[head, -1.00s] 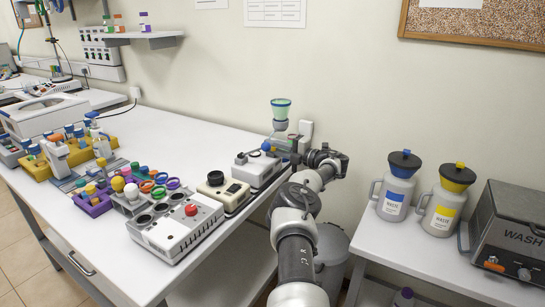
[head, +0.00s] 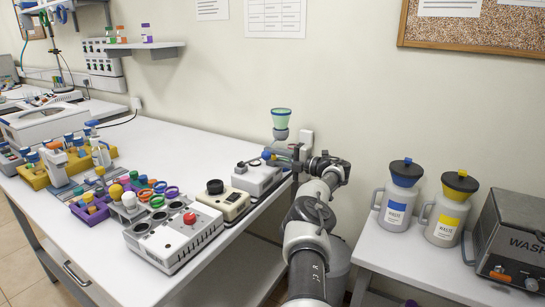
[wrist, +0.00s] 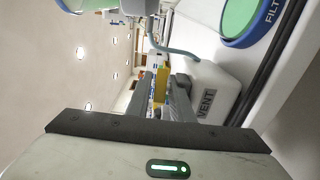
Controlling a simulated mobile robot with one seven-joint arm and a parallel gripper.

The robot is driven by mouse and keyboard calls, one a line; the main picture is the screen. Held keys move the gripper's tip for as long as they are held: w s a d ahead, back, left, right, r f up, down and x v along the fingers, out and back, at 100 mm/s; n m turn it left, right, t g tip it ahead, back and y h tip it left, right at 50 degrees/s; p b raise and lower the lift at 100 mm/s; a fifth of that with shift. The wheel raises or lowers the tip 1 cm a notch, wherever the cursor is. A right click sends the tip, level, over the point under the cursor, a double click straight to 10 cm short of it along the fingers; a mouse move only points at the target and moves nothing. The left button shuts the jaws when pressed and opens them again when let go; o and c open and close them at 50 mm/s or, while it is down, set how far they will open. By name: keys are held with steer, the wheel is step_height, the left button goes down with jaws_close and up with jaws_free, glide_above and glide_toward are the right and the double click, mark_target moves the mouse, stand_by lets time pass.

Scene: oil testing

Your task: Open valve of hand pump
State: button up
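The white pump unit (head: 258,179) stands at the right end of the long bench, with a green funnel (head: 281,119) above and behind it. A small blue knob (head: 266,155) shows at its top, just left of my gripper (head: 284,154). In the wrist view my gripper's two fingers (wrist: 164,92) are a narrow gap apart, with yellow background between them and no object clearly held. They are close beside a white housing (wrist: 208,80) labelled VENT. A blue-rimmed green disc marked FILT (wrist: 253,22) lies at upper right. The valve itself is not clearly made out.
A cream device with a black knob (head: 228,201) and a grey-white box with a red button (head: 174,234) stand left of the pump unit. Racks of coloured items lie farther left. Waste jugs (head: 396,196) stand on the right table. The bench's back middle is clear.

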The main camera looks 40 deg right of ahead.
steer(key=p+v, duration=0.2)
steer(key=v, duration=1.5)
steer(key=shift+s, duration=0.15)
steer(key=shift+d, duration=0.1)
